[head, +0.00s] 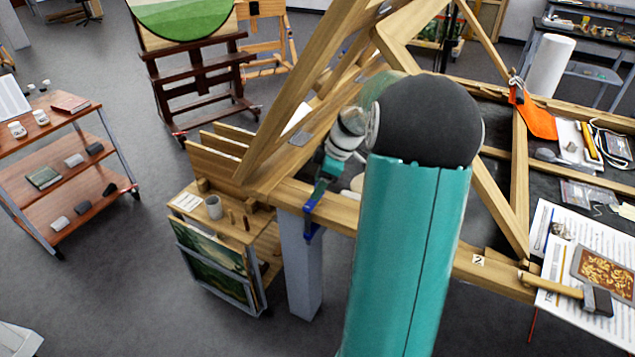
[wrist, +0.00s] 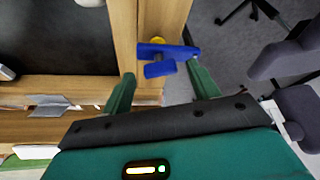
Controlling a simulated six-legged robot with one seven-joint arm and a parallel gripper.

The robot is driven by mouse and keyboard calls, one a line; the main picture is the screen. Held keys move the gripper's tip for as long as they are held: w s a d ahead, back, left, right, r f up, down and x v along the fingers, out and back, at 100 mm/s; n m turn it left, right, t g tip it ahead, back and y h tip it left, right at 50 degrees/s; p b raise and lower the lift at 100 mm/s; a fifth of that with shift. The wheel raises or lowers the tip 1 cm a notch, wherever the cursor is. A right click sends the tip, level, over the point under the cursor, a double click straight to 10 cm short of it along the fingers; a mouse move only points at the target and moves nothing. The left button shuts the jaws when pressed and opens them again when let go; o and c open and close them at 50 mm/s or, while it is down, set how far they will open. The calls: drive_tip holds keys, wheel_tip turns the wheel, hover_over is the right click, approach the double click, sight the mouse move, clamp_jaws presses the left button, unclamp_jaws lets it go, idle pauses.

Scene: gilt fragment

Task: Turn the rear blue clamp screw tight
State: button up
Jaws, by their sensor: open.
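Blue clamp parts also show low at the bench edge in the head view (head: 313,234). My gripper (wrist: 164,86) is open, its two green fingers spread to either side below the blue part in the wrist picture. Nothing is held between them. I cannot tell whether a finger touches the clamp. In the head view my gripper (head: 318,187) is small and partly behind my arm, which also hides much of the bench.
A large wooden frame (head: 300,100) rises beside my gripper. A hammer (head: 570,290) and papers (head: 560,245) lie on the bench at right. A low cart (head: 214,235) with a cup stands left of the bench leg. Open floor lies further left.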

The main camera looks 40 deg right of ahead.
drive_tip(key=shift+w+a+f, duration=0.1)
drive_tip(key=shift+f, duration=0.15)
drive_tip(key=shift+c, duration=0.4)
drive_tip(key=c, duration=0.9)
drive_tip(key=shift+m, duration=0.3)
